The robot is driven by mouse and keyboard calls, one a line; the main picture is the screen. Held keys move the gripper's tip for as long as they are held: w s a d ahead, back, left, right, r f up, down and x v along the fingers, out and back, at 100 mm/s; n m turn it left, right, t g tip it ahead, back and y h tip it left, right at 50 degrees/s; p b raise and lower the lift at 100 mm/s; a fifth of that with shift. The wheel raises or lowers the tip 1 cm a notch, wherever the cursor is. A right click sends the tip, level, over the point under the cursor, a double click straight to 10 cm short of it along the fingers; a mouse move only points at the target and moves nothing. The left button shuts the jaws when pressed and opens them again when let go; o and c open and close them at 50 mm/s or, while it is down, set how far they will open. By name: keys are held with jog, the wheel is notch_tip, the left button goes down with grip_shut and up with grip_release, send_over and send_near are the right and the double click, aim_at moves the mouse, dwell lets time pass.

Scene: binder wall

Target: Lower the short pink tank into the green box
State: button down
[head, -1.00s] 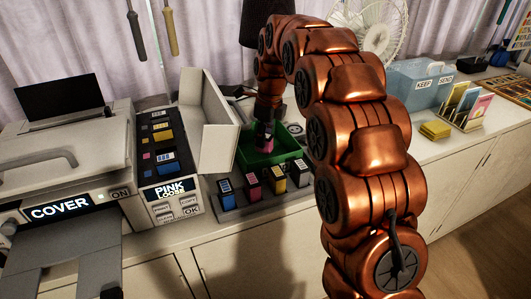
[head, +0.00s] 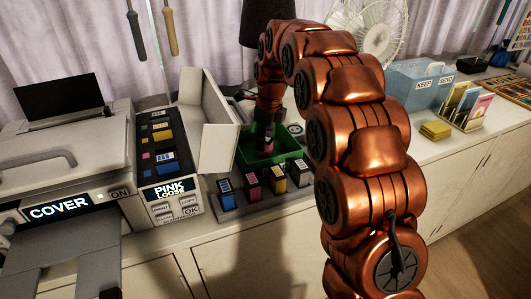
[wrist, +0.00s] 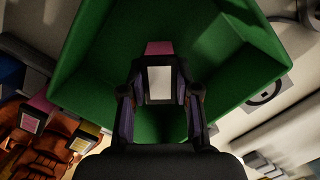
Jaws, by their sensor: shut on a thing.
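The short pink tank (head: 267,148) is held upright between the fingers of my gripper (head: 266,136), inside the opening of the green box (head: 244,158). In the wrist view the tank (wrist: 159,48) shows a pink edge and a pale label face between the two fingers of my gripper (wrist: 160,92). The green walls of the box (wrist: 85,65) surround it there. My gripper is shut on the tank. The tank's underside is hidden, so I cannot tell whether it touches the box floor.
A rack with several ink tanks, including a pink one (head: 251,184), stands in front of the box. The printer (head: 60,160) and its raised pale cover (head: 218,130) are to the left. A blue bin (head: 415,85) and yellow pads (head: 435,130) are at the right.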

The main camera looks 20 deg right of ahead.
jog(key=shift+f, duration=0.7)
dwell(0.5)
jog(key=c, duration=0.7)
grip_release()
jog(key=shift+c, duration=0.2)
jog(key=r, duration=0.7)
jog(key=d+r, duration=0.1)
jog(key=r, duration=0.3)
jog(key=shift+s, duration=0.4)
jog(key=s+f+n+g, duration=0.1)
jog(key=s+f+n, duration=0.3)
jog(key=s+n, duration=0.4)
jog(key=s+f+n+g, duration=0.1)
jog(key=s+f+n, duration=0.3)
jog(key=s+n, duration=0.5)
jog(key=s+f+n+h, duration=0.1)
jog(key=s+f+n, duration=0.3)
jog(key=s, duration=2.1)
jog(key=n, duration=0.5)
jog(key=shift+s+a+g, duration=0.2)
jog(key=shift+g, duration=0.2)
